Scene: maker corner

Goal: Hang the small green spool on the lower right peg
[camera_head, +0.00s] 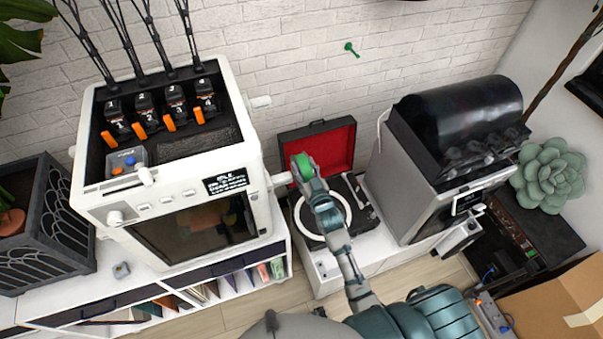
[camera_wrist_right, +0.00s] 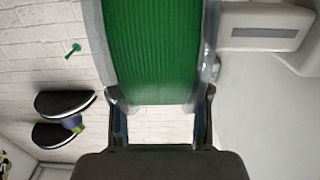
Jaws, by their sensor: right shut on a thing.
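The small green spool (camera_head: 305,166) is held in my right gripper (camera_head: 303,178), in front of the red-lined case and just right of the white printer. In the right wrist view the spool (camera_wrist_right: 152,50) fills the upper middle, with a finger of the gripper (camera_wrist_right: 160,100) on each side of it. A white peg (camera_head: 279,180) sticks out low on the printer's right side, close to the left of the spool. Another white peg (camera_head: 260,102) sits higher on that side. I cannot tell whether spool and lower peg touch. My left gripper is not in view.
The white printer (camera_head: 240,150) stands to the left. An open black case with red lining (camera_head: 325,152) lies behind my right gripper, and a grey machine with a black drum (camera_head: 455,110) stands to the right. A small green object (camera_head: 351,48) is on the brick wall.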

